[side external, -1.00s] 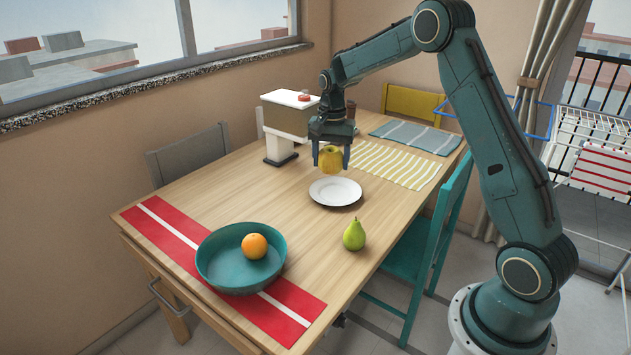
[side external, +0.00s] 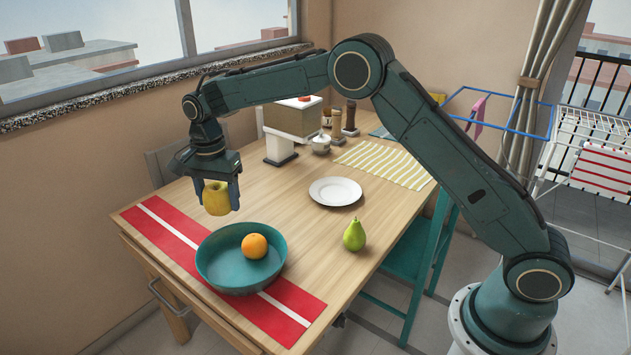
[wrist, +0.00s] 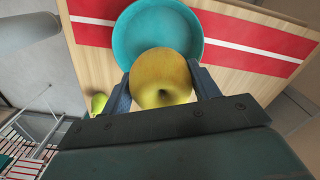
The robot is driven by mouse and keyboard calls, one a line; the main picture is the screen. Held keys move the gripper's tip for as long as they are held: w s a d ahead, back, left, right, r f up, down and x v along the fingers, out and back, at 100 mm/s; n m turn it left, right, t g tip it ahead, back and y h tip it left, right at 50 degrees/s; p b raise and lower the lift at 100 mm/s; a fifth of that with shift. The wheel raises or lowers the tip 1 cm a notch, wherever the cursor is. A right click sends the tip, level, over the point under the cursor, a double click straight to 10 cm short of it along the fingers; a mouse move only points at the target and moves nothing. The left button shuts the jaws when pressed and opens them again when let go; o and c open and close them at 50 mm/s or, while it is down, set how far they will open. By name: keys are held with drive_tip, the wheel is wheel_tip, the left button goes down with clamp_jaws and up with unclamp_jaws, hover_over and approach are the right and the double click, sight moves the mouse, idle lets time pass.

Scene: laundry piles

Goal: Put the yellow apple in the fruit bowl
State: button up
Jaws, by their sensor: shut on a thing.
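The yellow apple (side external: 216,198) is held between the two fingers of my gripper (side external: 220,196), up in the air just behind the fruit bowl in the side view. In the wrist view the apple (wrist: 161,78) sits between the fingertips and hides part of the bowl. The fruit bowl (side external: 225,278) is teal and stands on a red runner with an orange (side external: 254,246) inside. In the wrist view the bowl (wrist: 130,40) lies beyond the apple, and the orange is hidden there.
A green pear (side external: 354,234) stands on the table right of the bowl. An empty white plate (side external: 335,191) lies behind it. The red runner (side external: 165,229) is under the bowl. A kitchen scale (side external: 289,117) and shakers (side external: 343,121) stand at the back.

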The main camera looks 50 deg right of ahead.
sight(232, 274)
drive_tip(key=shift+a, duration=0.45)
drive_tip(key=shift+f, duration=10)
drive_tip(key=shift+f, duration=0.15)
drive_tip(key=o, duration=1)
drive_tip(key=shift+o, duration=0.2)
wheel_tip(232, 274, up, 12)
